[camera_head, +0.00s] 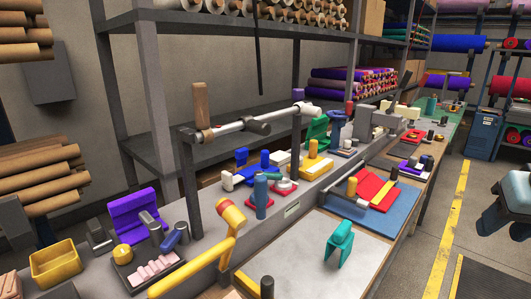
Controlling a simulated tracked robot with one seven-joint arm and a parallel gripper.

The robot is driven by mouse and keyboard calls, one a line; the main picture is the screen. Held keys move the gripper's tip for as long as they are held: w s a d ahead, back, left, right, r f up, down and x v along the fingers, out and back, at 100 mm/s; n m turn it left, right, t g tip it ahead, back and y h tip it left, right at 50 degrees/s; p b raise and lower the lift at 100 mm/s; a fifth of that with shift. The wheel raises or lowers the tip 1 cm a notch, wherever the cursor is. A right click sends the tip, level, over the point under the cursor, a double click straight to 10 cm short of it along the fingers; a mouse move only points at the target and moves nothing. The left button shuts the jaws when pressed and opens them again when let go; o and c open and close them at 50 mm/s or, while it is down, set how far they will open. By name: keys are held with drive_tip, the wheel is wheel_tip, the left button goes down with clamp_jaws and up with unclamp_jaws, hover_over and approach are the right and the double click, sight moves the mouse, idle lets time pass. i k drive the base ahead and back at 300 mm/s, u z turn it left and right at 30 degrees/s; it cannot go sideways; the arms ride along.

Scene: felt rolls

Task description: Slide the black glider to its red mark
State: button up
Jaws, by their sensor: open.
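A pale rail (232,127) runs across the middle of the view, held above the bench on dark posts. A black sleeve-like piece (258,127), which looks like the glider, sits around or against the rail near its middle. A small reddish spot (209,131) shows near the rail's left end, by the foot of an upright wooden block; it is too small to tell whether it is the red mark. My gripper is not in view.
A blue cylinder (261,195), a purple holder (134,216) and a yellow bin (54,264) stand on the bench. A teal piece (339,243) stands on a pale board, mostly clear around it.

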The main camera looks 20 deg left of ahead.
sight(261, 128)
drive_tip(key=u, duration=0.9)
drive_tip(key=k, duration=0.5)
drive_tip(key=u, duration=0.4)
drive_tip(key=i, duration=0.5)
drive_tip(key=z, duration=0.1)
